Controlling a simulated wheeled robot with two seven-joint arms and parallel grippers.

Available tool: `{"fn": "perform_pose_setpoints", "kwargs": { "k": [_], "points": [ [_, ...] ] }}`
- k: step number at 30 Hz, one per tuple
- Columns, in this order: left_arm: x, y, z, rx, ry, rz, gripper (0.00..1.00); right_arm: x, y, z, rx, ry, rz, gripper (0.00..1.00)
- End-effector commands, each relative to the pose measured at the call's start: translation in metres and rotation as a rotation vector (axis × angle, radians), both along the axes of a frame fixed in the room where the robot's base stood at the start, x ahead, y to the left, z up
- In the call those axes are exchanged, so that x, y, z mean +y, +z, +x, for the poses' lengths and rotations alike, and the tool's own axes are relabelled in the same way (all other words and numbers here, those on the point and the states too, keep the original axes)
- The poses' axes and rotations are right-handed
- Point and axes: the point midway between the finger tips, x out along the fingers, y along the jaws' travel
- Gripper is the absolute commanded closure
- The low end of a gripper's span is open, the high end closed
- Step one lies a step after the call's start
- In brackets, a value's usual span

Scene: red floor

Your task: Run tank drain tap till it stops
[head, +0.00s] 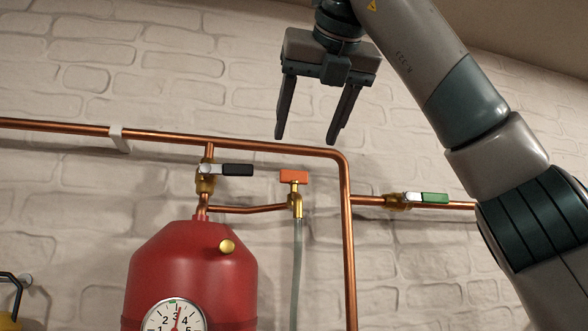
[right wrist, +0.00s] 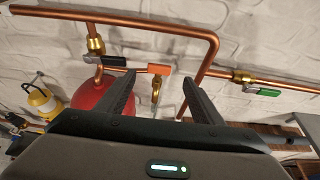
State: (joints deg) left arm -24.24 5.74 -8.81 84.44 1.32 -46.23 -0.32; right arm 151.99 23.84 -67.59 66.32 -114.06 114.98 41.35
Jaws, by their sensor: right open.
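The red tank (head: 192,262) stands at the lower left in the head view, with a round pressure gauge (head: 174,318) on its front. The drain tap (head: 296,204) is brass with an orange handle (head: 294,176), on a short copper branch right of the tank's top. A grey hose (head: 297,265) hangs from its spout. My right gripper (head: 306,138) is open and empty, above the orange handle and apart from it. In the right wrist view the orange handle (right wrist: 160,69) shows between the two fingers (right wrist: 158,95). My left gripper is not in view.
A black-handled valve (head: 225,169) sits on the tank's top pipe, and a green-handled valve (head: 425,198) on the pipe at right. A copper pipe (head: 250,146) runs along the white brick wall and bends down right of the tap. A yellow object (right wrist: 42,103) stands left of the tank.

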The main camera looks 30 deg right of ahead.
Motion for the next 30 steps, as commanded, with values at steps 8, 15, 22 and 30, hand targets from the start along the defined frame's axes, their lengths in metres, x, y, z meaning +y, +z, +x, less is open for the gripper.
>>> {"fn": "perform_pose_setpoints", "kwargs": {
  "k": [8, 15, 22, 30],
  "points": [
    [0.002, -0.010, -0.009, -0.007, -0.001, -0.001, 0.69, -0.010, -0.017, 0.041, 0.003, 0.003, 0.000, 0.39],
    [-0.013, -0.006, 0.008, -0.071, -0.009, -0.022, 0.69, -0.018, -0.030, 0.073, 0.003, 0.001, 0.000, 0.39],
    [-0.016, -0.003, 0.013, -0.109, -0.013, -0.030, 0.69, -0.023, -0.039, 0.092, 0.001, 0.002, -0.001, 0.39],
    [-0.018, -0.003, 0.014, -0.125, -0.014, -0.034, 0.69, -0.026, -0.042, 0.099, 0.000, 0.000, 0.000, 0.39]
  ]
}}
